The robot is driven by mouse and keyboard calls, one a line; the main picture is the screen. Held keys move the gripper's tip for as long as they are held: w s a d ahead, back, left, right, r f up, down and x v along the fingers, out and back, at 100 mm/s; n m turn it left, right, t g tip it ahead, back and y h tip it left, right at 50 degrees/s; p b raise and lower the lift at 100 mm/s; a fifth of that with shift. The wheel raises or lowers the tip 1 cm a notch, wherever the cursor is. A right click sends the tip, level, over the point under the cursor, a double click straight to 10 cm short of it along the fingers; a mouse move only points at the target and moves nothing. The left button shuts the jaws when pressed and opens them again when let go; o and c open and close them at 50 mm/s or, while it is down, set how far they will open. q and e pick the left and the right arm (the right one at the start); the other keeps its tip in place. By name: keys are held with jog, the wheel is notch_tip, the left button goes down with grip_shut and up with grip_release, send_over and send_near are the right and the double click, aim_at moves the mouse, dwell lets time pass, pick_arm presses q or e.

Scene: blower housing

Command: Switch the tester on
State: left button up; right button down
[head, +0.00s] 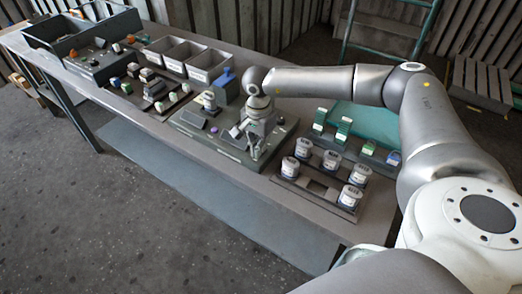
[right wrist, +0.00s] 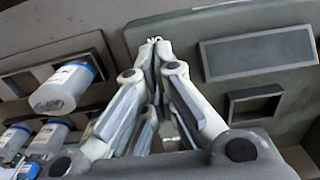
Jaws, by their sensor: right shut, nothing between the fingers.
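The tester is most likely the grey-green unit (head: 215,150) in the middle of the bench, with a small purple button (head: 214,130), a dark plate and a blue block (head: 225,82) on or behind it. My right gripper (head: 255,155) is shut and empty, pointing down over the right part of this unit. In the right wrist view, the closed fingertips (right wrist: 156,42) are over the edge of a grey panel (right wrist: 215,25) with a dark rectangular plate (right wrist: 260,52) and a square recess (right wrist: 256,105). I cannot make out a switch or whether the fingers touch. My left gripper is not in view.
Grey bins (head: 208,65) and small parts fill the bench's left side.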

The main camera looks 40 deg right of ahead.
jog(key=shift+s+f, duration=0.1)
jog(key=shift+f, duration=0.1)
jog(key=shift+r+p, duration=0.45)
jog(key=shift+r, duration=0.3)
jog(key=shift+r+p, duration=1.55)
jog(key=shift+r, duration=1.25)
jog(key=shift+f, duration=0.1)
